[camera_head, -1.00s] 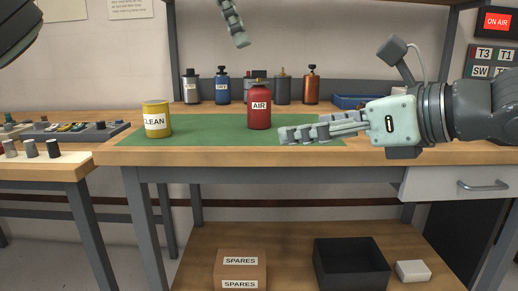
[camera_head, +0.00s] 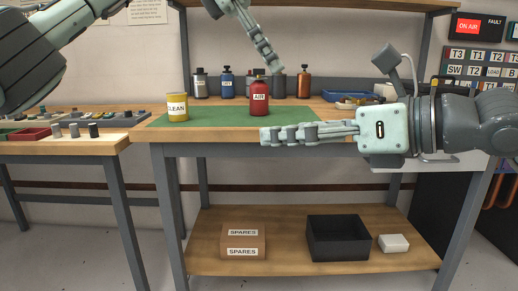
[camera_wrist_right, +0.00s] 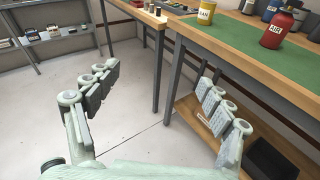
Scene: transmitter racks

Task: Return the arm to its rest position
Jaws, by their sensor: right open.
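My right gripper (camera_head: 268,135) reaches in from the right in the head view, in front of the workbench's front edge. Its fingers point left and it holds nothing. In the right wrist view (camera_wrist_right: 158,80) its two fingers stand wide apart with only floor and bench legs between them. My left gripper (camera_head: 272,62) hangs from the top of the head view, pointing down and right. It overlaps the view of the back of the bench near the red AIR can (camera_head: 259,98). Its fingers overlap, so its opening is unclear.
The workbench has a green mat (camera_head: 215,119) with a yellow CLEAN can (camera_head: 177,107). Several bottles stand behind, including a blue one (camera_head: 227,85). A blue tray (camera_head: 350,97) lies at right. The lower shelf holds a SPARES box (camera_head: 243,242) and a black bin (camera_head: 338,240). Floor in front is open.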

